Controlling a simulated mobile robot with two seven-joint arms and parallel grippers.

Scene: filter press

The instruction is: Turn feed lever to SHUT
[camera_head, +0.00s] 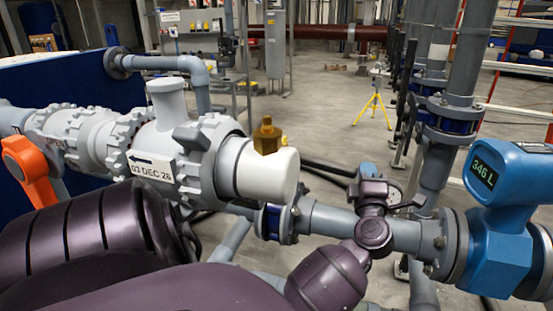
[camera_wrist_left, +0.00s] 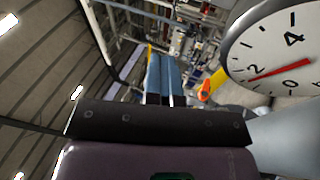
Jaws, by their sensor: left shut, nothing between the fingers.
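An orange lever (camera_head: 32,170) sits on the grey valve line at the far left in the head view and slants downward to the right. It is the only lever I see, but I cannot read a feed label on it. My left gripper (camera_head: 369,168) is at the right of centre, in front of the grey pipe and far from the orange lever. Its two blue fingers show together in the left wrist view (camera_wrist_left: 160,76), shut and holding nothing. My right gripper is out of view.
A round gauge (camera_wrist_left: 285,50) is close beside my left wrist. A blue meter (camera_head: 500,215) reading 346 L is at the right. A brass fitting (camera_head: 266,137) tops the white pipe end (camera_head: 270,173). A yellow tripod (camera_head: 373,106) stands on open floor behind.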

